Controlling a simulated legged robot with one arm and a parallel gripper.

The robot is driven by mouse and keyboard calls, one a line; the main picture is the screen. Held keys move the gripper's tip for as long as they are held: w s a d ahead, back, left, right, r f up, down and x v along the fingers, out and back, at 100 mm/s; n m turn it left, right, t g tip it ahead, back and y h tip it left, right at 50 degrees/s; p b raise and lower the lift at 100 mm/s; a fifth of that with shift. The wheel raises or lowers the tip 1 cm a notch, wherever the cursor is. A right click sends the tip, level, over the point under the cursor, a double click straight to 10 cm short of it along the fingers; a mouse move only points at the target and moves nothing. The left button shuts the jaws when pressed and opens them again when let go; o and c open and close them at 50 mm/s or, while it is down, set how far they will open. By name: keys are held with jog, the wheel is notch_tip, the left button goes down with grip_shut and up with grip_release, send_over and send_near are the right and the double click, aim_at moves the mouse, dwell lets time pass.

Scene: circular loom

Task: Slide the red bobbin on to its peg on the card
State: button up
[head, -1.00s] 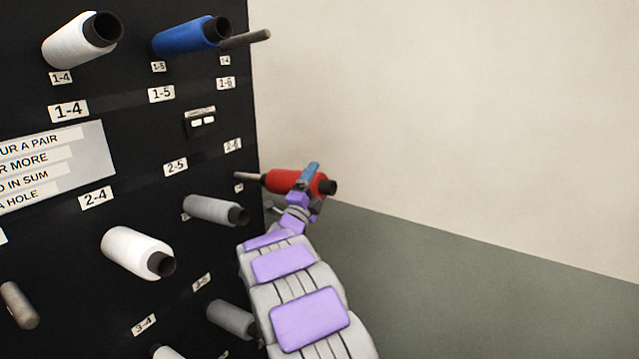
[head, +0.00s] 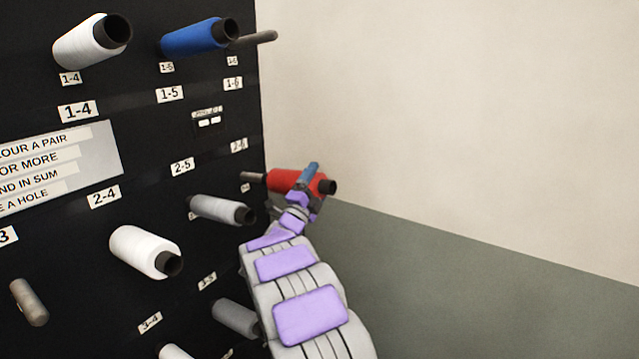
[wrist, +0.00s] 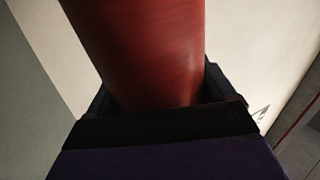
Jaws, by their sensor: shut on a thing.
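The red bobbin (head: 285,180), with a dark core end showing at its right, is held at the right edge of the black card (head: 215,150). My gripper (head: 305,185) is shut around it, and the wrist view shows the red bobbin (wrist: 145,50) between the jaws (wrist: 160,115). A bare grey peg (head: 252,177) sticks out from the card and meets the bobbin's left end, roughly in line with it. I cannot tell whether the peg's tip is inside the core or just in front of it.
A grey bobbin (head: 222,210) sits on a peg just below left, close to my arm. A blue bobbin (head: 195,38), white bobbins (head: 145,252) and a bare peg (head: 255,38) are on the card. Right of the card is open room before a wall (head: 450,110).

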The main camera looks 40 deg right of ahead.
aim_at(291, 179)
jog(key=shift+w+a+f+p, duration=0.1)
jog(key=shift+w+a+p, duration=0.15)
jog(key=shift+w, duration=0.5)
jog(key=shift+w+a+f+p, duration=0.1)
jog(key=shift+w+a, duration=0.25)
jog(key=shift+w, duration=0.35)
jog(key=shift+w, duration=0.15)
jog(key=shift+w+a+f+p, duration=0.1)
jog(key=shift+w+a+p, duration=0.2)
jog(key=shift+w, duration=0.4)
jog(key=shift+w+a+f+p, duration=0.15)
jog(key=shift+w+a, duration=0.2)
jog(key=shift+w, duration=0.4)
jog(key=shift+w+a+f+p, duration=0.1)
jog(key=shift+w+a+p, duration=0.2)
jog(key=shift+w, duration=0.4)
jog(key=shift+w+a, duration=0.15)
jog(key=shift+w, duration=0.15)
jog(key=o, duration=1.7)
jog(key=shift+f, duration=0.1)
